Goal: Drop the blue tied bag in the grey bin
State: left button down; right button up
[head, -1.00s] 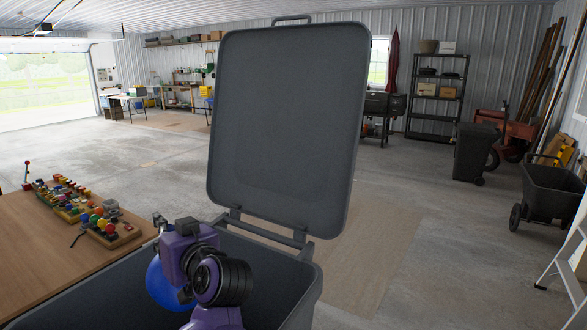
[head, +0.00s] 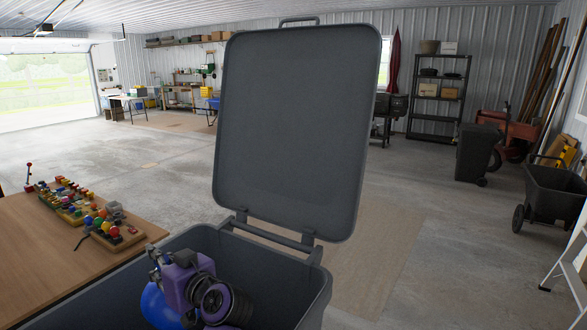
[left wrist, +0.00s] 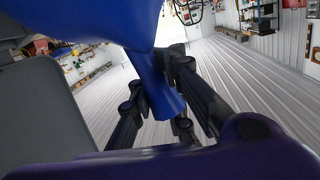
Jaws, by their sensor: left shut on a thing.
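The grey bin (head: 312,293) stands close in front of me in the head view, with its lid (head: 295,130) swung up and open. The blue tied bag (head: 158,308) hangs at the bin's mouth, partly hidden behind my purple left gripper (head: 160,262). In the left wrist view the left gripper's black fingers (left wrist: 157,98) are shut on the narrow neck of the blue bag (left wrist: 90,18). The bag's lower part and the bin's floor are hidden in the head view. My right gripper is not in view.
A wooden table (head: 30,255) at the left bears a board with several coloured blocks and knobs (head: 88,212). A dark wheeled bin (head: 478,153), a black cart (head: 552,195) and a ladder (head: 570,265) stand at the right. The floor behind the lid is open.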

pick_arm(q)
jog(key=shift+f, duration=0.9)
jog(key=shift+r, duration=0.25)
jog(key=c, duration=1.6)
grip_release()
jog(key=shift+f, duration=0.1)
jog(key=shift+s+d, duration=0.2)
jog(key=shift+d, duration=0.1)
jog(key=v, duration=0.7)
